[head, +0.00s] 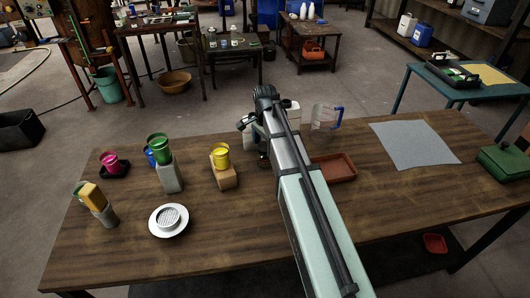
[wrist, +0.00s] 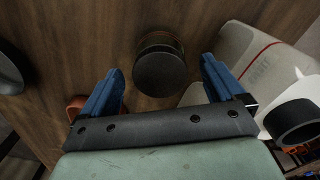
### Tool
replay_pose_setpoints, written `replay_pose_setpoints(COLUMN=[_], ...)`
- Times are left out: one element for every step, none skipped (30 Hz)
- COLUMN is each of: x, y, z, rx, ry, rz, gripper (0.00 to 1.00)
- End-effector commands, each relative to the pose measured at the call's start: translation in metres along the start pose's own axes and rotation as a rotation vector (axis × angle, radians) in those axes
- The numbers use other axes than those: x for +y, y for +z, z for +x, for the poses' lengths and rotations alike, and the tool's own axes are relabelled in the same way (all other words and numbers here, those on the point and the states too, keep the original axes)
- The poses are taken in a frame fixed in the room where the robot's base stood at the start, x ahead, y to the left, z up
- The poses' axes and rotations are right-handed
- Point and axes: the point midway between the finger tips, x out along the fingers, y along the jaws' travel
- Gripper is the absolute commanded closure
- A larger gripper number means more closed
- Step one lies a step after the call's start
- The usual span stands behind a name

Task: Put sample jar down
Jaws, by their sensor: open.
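A small jar with a dark round lid (wrist: 160,70) stands on the wooden bench, seen from above in the wrist view. My gripper (wrist: 161,65) is open, with one blue finger on each side of the jar and visible gaps between the fingers and the lid. In the head view my arm reaches over the bench and hides most of the gripper. A small dark jar shows just below the gripper (head: 264,160), partly covered by the arm.
A white container with a red line (wrist: 250,52) is close to the right finger. On the bench (head: 110,235) stand a clear jug (head: 324,117), a brown tray (head: 338,170), a grey sheet (head: 415,145), a white strainer dish (head: 168,221) and several coloured cups on the left.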

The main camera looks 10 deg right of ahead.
Motion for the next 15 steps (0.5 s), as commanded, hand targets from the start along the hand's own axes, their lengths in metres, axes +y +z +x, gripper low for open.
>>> replay_pose_setpoints(x=[-0.001, -0.001, -0.001, -0.001, -0.001, -0.001, -0.001, -0.001, -0.001, -0.001, -0.001, -0.001, -0.001, -0.001, 0.0], y=[0.0, 0.0, 0.0, 0.0, 0.0, 0.0, 0.0, 0.0, 0.0, 0.0, 0.0, 0.0, 0.0, 0.0, 0.0], z=[-0.01, -0.014, -0.02, -0.025, -0.03, -0.035, -0.039, -0.043, -0.047, -0.051, -0.053, -0.056, -0.058, -0.06, -0.062], rx=[0.001, 0.001, 0.001, 0.001, 0.001, 0.0, 0.0, 0.001, 0.001, 0.0, 0.0, 0.0, 0.0, 0.0, 0.0], ry=[-0.002, -0.001, -0.002, -0.002, -0.002, -0.001, -0.001, -0.001, -0.001, -0.001, -0.001, 0.0, 0.0, 0.0, 0.0], rz=[0.0, 0.0, 0.0, 0.0, 0.0, 0.0, 0.0, 0.0, 0.0, 0.0, 0.0, 0.0, 0.0, 0.0, 0.0], gripper=[0.05, 0.05, 0.05, 0.05, 0.05, 0.05, 0.05, 0.05, 0.05, 0.05, 0.05, 0.05, 0.05, 0.05, 0.05])
